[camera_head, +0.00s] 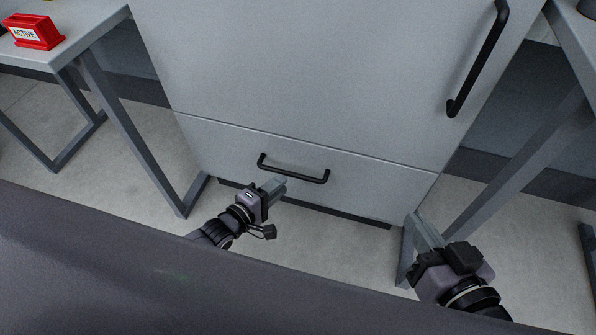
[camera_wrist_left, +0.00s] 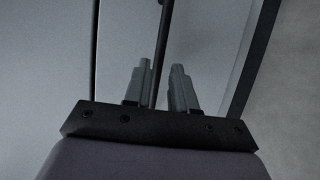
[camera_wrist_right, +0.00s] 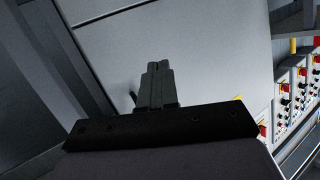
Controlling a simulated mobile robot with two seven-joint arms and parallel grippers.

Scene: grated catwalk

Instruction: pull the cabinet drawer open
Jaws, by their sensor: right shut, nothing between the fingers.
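The cabinet drawer (camera_head: 370,187) is the grey bottom front of the cabinet, and it looks flush with the door above. Its black bar handle (camera_head: 295,174) shows in the head view and runs up the middle of the left wrist view (camera_wrist_left: 163,45). My left gripper (camera_head: 280,182) is open just below the handle in the head view. In the left wrist view its fingers (camera_wrist_left: 164,80) lie on either side of the bar; whether the bar is fully between them I cannot tell. My right gripper (camera_head: 424,228) is shut and empty, low at the right, apart from the handle.
The cabinet door (camera_head: 300,70) above has a long black handle (camera_head: 478,60). A table (camera_head: 70,35) with a red ACTIVE block (camera_head: 33,31) stands at the left, and another frame (camera_head: 530,165) at the right. The right wrist view shows a control panel (camera_wrist_right: 292,100).

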